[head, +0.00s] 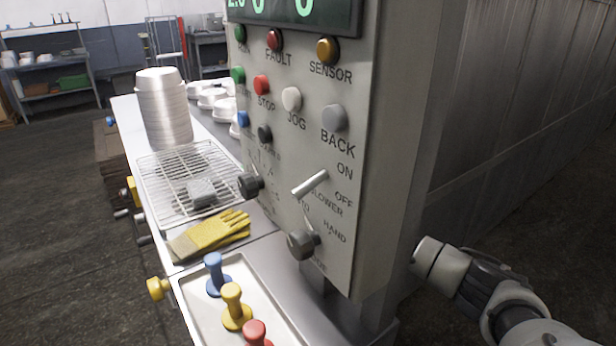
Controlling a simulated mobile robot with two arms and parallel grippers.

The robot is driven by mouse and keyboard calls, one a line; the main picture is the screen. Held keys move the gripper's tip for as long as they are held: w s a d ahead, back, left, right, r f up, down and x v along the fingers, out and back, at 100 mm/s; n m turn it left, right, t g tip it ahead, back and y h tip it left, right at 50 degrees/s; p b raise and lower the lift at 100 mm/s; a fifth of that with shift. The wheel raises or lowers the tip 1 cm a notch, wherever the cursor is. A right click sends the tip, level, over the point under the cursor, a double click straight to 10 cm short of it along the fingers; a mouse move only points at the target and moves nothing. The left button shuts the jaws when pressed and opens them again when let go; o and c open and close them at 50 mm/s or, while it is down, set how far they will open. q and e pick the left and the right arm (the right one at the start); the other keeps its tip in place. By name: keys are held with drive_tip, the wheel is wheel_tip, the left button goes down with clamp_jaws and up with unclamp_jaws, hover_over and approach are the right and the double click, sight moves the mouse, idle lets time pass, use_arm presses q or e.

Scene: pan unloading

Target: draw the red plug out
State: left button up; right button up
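The red plug (256,332) stands at the bottom edge of the head view, and its lower part is cut off by the frame. It is in a row with a yellow plug (235,305) and a blue plug (214,273) in a shallow light tray (193,301). Part of my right arm (455,272) shows at the lower right, beside the control panel and well to the right of the plugs. No fingers of my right gripper show. My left arm and gripper are out of the picture.
A tall control panel (290,130) with buttons, knobs and a lever rises just behind and right of the plugs. Beyond the tray lie yellow gloves (212,234), a wire rack (165,180) and stacked pans (163,110). A yellow knob (158,289) sticks out at the bench's left edge.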

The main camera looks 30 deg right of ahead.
drive_tip(key=c, duration=0.5)
drive_tip(key=shift+r+p, duration=0.55)
drive_tip(key=shift+r, duration=0.1)
drive_tip(key=shift+r+p, duration=1.8)
drive_tip(key=shift+r, duration=0.2)
